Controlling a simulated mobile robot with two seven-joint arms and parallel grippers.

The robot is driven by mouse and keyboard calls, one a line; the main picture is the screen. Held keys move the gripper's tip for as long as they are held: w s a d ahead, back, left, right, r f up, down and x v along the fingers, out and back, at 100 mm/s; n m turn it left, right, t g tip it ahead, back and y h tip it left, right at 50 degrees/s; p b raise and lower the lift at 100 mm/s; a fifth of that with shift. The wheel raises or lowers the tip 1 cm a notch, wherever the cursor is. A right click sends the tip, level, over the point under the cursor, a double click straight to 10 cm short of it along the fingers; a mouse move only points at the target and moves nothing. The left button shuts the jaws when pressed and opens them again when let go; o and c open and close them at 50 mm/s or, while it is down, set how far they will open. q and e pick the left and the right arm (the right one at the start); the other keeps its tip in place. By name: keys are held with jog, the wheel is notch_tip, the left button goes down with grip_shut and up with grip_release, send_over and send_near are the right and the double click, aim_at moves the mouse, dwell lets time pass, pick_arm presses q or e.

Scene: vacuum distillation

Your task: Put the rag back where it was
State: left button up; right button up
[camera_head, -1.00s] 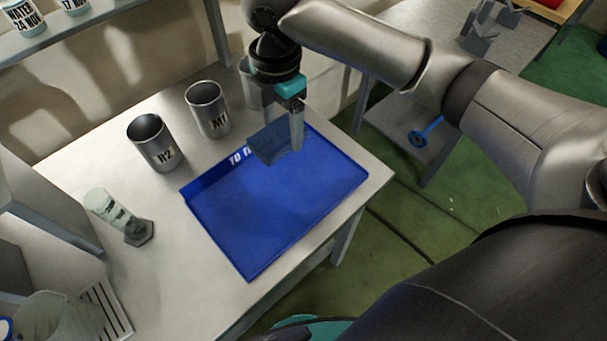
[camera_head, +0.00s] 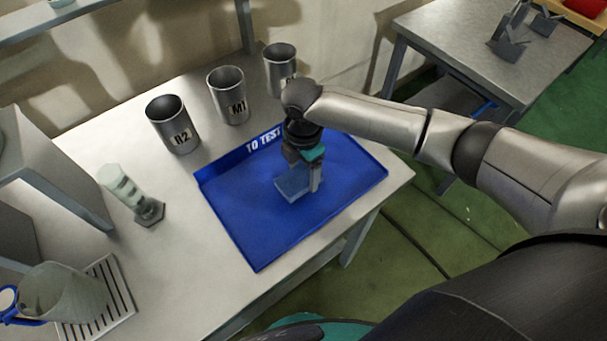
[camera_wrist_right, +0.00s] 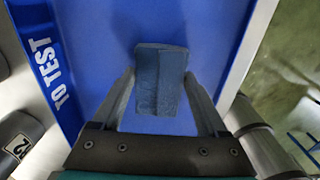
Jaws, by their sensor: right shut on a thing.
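The rag is a folded blue-grey cloth (camera_head: 292,186), held between the fingers of my right gripper (camera_head: 304,180). In the right wrist view the rag (camera_wrist_right: 161,80) shows between the two fingertips of my right gripper (camera_wrist_right: 160,95), over a blue tray. The blue tray (camera_head: 245,225), marked "TO TEST", lies on the metal table. The rag is over the tray's middle, at or just above its floor; I cannot tell whether it touches. My left gripper is not in view.
Metal cups (camera_head: 173,125) stand in a row behind the tray. A pale cylinder (camera_head: 120,186) on a dark hexagonal base stands left of it. A beaker (camera_head: 62,292) and a slotted rack (camera_head: 108,300) are at the lower left. The tray is otherwise empty.

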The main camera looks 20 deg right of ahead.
aim_at(303, 175)
jog(key=shift+f, duration=0.8)
jog(key=shift+f, duration=0.1)
jog(key=o, duration=1.2)
notch_tip(303, 175, up, 12)
jog(key=shift+r+p, duration=0.15)
jog(key=shift+p, duration=0.7)
